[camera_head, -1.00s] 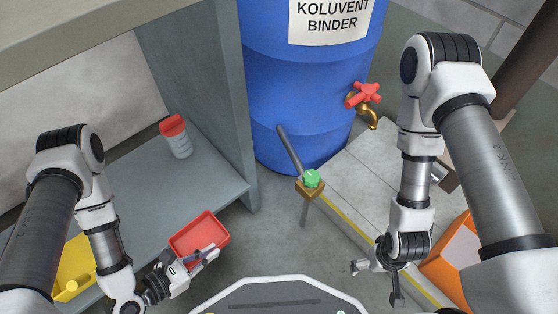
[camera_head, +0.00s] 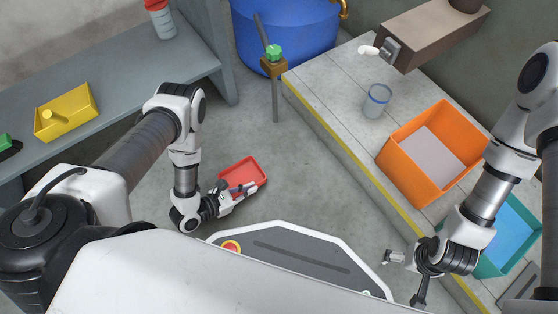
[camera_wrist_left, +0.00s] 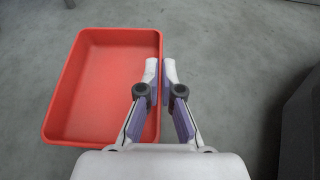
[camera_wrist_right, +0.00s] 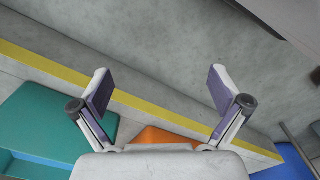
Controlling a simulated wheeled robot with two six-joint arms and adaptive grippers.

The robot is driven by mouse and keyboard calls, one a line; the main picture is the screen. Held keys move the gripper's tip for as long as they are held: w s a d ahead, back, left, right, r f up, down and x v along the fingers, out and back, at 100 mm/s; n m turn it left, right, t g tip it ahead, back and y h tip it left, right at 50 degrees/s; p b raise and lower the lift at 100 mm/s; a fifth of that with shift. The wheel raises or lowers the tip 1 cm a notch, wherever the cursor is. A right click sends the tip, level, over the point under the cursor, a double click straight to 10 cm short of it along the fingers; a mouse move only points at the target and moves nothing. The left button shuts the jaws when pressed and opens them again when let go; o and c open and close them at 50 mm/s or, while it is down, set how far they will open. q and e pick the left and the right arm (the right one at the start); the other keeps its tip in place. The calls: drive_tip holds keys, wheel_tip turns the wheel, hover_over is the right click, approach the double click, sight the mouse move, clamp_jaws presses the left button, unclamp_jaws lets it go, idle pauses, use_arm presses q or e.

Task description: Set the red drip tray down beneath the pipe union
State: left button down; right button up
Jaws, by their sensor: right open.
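The red drip tray (camera_head: 238,168) is over the bare floor left of centre in the head view. My left gripper (camera_head: 246,187) is shut on its rim; in the left wrist view one finger is inside the tray (camera_wrist_left: 95,85) and one outside. The tray looks empty, and its height above the floor is unclear. A brass fitting (camera_head: 274,68) with a green knob (camera_head: 273,52) sits on a grey pipe before the blue drum, beyond the tray; I cannot tell whether it is the pipe union. My right gripper (camera_head: 401,280) is open and empty near the platform's yellow edge.
A grey shelf (camera_head: 120,95) with a yellow bin (camera_head: 66,112) is at left. The blue drum (camera_head: 300,30) is at back.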

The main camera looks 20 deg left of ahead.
use_arm(q)
drive_tip(key=b, duration=0.7)
hover_over(278, 165)
drive_tip(key=shift+s+a+f, duration=0.15)
drive_tip(key=shift+s+f, duration=0.1)
drive_tip(key=shift+f, duration=0.6)
drive_tip(key=shift+w+f, duration=0.1)
drive_tip(key=shift+w, duration=0.2)
wheel_tip(278, 165, down, 3)
drive_tip(key=b, duration=0.3)
drive_tip(key=shift+f, duration=0.2)
use_arm(e)
drive_tip(key=shift+t, duration=0.4)
drive_tip(key=f, duration=0.3)
drive_tip(key=w+f, duration=0.1)
drive_tip(key=f, duration=0.3)
drive_tip(key=w+f, duration=0.1)
drive_tip(key=f, duration=0.3)
drive_tip(key=shift+w+d+f, duration=0.1)
drive_tip(key=shift+w+d, duration=0.05)
drive_tip(key=shift+w, duration=0.05)
use_arm(q)
drive_tip(key=shift+r, duration=0.3)
use_arm(e)
drive_tip(key=shift+r, duration=0.3)
use_arm(q)
drive_tip(key=c, duration=1.3)
unclamp_jaws()
drive_tip(key=shift+f, duration=0.15)
